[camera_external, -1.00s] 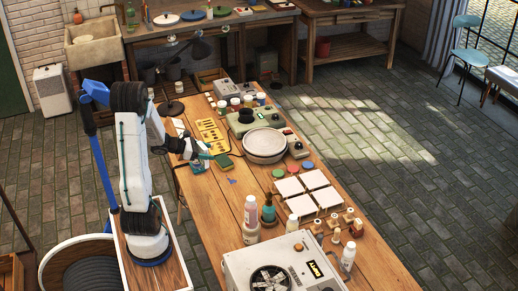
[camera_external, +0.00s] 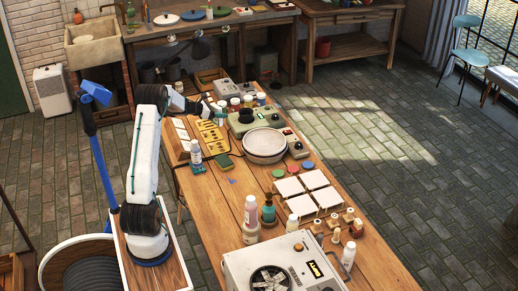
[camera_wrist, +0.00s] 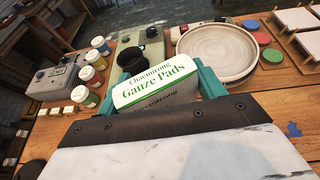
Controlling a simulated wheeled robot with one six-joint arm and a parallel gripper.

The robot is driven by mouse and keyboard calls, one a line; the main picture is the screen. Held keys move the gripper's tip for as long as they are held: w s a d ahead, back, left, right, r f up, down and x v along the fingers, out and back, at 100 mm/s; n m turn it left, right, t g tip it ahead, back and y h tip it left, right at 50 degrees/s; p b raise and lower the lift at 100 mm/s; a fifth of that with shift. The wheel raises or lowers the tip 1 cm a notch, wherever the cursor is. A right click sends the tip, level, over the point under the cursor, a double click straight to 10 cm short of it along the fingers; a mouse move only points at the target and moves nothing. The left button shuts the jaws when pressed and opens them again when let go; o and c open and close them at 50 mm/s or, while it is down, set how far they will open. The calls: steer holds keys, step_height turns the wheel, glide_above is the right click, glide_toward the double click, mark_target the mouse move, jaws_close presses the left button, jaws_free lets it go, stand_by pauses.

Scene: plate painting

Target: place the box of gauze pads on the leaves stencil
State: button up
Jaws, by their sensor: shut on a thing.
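The box of gauze pads (camera_wrist: 155,92), white with green lettering and a green edge, is between the teal fingers of my gripper (camera_wrist: 162,84) in the wrist view. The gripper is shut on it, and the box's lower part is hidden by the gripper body. In the external view my gripper (camera_external: 208,108) is above the far left part of the table; the box is too small there to make out clearly. A yellow plate with cut-outs (camera_external: 211,134) lies on the table just in front of the gripper. It looks like a stencil, but its pattern is unclear.
Paint jars (camera_wrist: 92,76), a green device (camera_external: 241,121) and a round pale turntable (camera_external: 265,143) stand close by. White tiles (camera_external: 305,190) lie farther right.

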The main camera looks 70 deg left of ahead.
glide_above(221, 147)
step_height(221, 147, down, 15)
steer(key=shift+r, duration=0.2)
steer(key=shift+f, duration=0.1)
stand_by(0.3)
steer(key=o, duration=0.9)
steer(key=shift+o, duration=0.2)
steer(key=shift+r, duration=0.2)
steer(key=v, duration=1.1)
steer(key=shift+s+r, duration=0.15)
steer(key=shift+s, duration=0.25)
